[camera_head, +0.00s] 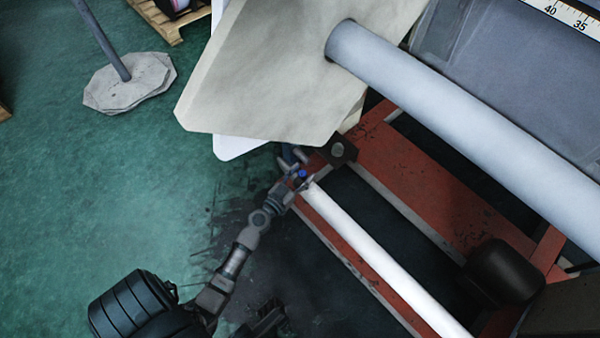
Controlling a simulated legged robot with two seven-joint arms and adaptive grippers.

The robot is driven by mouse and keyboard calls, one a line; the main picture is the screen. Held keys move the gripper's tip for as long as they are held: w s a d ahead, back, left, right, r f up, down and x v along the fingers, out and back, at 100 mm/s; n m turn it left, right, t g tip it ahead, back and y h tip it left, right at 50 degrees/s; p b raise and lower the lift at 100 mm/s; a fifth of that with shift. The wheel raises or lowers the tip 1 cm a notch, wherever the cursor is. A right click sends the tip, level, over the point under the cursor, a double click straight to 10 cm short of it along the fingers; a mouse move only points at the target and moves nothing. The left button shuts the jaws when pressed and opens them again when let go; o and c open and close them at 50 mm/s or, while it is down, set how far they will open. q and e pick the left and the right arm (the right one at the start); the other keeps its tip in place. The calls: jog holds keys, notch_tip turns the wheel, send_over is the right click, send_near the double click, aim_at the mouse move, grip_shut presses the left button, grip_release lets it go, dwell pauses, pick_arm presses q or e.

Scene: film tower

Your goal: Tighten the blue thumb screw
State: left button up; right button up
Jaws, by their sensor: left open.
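The blue thumb screw (302,174) is a small blue spot near the end of the thin white roller (372,248), low on the red machine frame. My left gripper (294,167) is at the screw, with its fingers open on the upper left side of it. Whether a finger touches the screw is too small to tell. My left arm comes up from the lower left. The right gripper does not show clearly; a dark shape at the bottom may be part of my other arm.
A large beige plate (275,70) overhangs just above the gripper. A thick grey roller (460,115) runs to the right. A dark block (338,150) sits close beside the screw. A post on a stone base (128,82) stands upper left.

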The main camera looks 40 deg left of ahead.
pick_arm(q)
jog(key=shift+w, duration=0.35)
jog(key=shift+a, duration=0.1)
